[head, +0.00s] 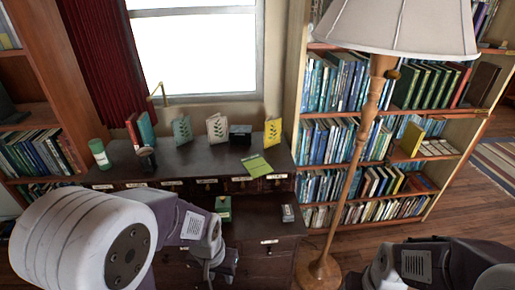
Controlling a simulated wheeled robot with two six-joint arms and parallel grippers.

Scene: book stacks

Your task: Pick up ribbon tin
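No object is clearly marked as the ribbon tin. A small green box (223,204) on the lower desk surface may be it, but I cannot tell. A small grey object (288,213) lies to its right on the same surface. My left gripper (218,272) is at the bottom centre, below the green box in the picture, in front of the desk. Its fingers are too dark and partly hidden to tell open from shut. My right arm shows at the lower right; its gripper is not in view.
The dark desk (190,166) holds a green cylinder (99,154), a dark cup (147,160), several upright cards and books, a black box (240,134) and a green sheet (256,165). A floor lamp (354,165) stands right of the desk, before a full bookcase (452,150).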

